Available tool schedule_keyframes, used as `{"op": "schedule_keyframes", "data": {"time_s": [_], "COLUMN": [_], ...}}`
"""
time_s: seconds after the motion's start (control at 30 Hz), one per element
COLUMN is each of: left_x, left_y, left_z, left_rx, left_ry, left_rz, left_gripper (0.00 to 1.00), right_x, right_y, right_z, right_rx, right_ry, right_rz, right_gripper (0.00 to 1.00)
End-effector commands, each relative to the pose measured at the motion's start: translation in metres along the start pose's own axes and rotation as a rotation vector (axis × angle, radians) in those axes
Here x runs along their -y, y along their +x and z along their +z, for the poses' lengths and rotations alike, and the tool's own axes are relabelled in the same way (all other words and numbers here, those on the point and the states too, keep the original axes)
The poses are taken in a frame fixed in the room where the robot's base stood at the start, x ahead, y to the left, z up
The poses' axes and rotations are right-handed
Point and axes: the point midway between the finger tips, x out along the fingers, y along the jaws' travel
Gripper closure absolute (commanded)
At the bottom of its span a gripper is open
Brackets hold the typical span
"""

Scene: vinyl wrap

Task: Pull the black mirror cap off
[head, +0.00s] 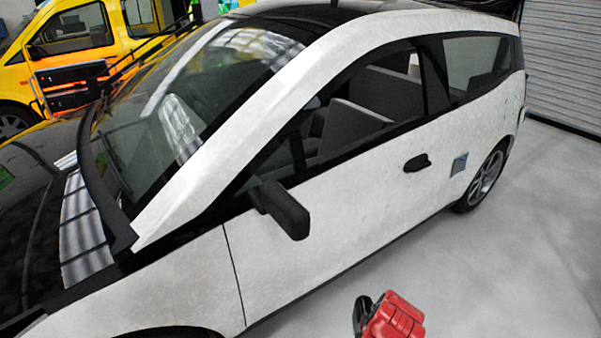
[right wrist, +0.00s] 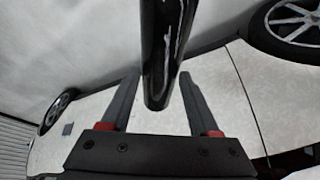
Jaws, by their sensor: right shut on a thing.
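The side mirror (head: 283,208) sticks out from the front door of the white car (head: 330,220) in the head view and looks dark grey. My right gripper (right wrist: 160,88) is shut on a glossy black, long curved piece, the black mirror cap (right wrist: 163,55), which lies between its two fingers in the right wrist view. In the head view the red part of my right arm (head: 394,316) is at the bottom edge, below and right of the mirror and apart from it. A small black part (head: 361,311) shows beside it, probably the cap. My left gripper is not in view.
A yellow vehicle (head: 75,50) stands behind the car at the upper left. A ribbed shutter (head: 565,60) is at the upper right. The pale floor (head: 500,260) beside the car is clear. A small blue-grey patch (head: 459,163) is on the car's rear side.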

Motion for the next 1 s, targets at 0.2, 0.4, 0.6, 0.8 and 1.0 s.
{"op": "schedule_keyframes", "data": {"time_s": [0.2, 0.4, 0.6, 0.8, 1.0], "left_x": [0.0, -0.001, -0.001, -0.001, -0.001], "left_y": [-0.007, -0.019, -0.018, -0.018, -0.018], "left_z": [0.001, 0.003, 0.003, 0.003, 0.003], "left_rx": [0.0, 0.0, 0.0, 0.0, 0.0], "left_ry": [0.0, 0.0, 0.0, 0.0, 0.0], "left_rz": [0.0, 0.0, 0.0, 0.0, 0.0], "left_gripper": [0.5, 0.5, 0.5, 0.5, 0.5], "right_x": [0.0, 0.0, 0.0, 0.024, 0.085], "right_y": [0.006, 0.018, 0.017, 0.017, 0.017], "right_z": [0.003, 0.007, 0.007, 0.005, 0.005], "right_rx": [0.001, 0.001, 0.001, 0.005, 0.005], "right_ry": [-0.003, -0.003, -0.003, -0.012, -0.011], "right_rz": [0.001, 0.002, 0.002, -0.001, 0.001], "right_gripper": [1.0, 1.0, 1.0, 1.0, 1.0]}}
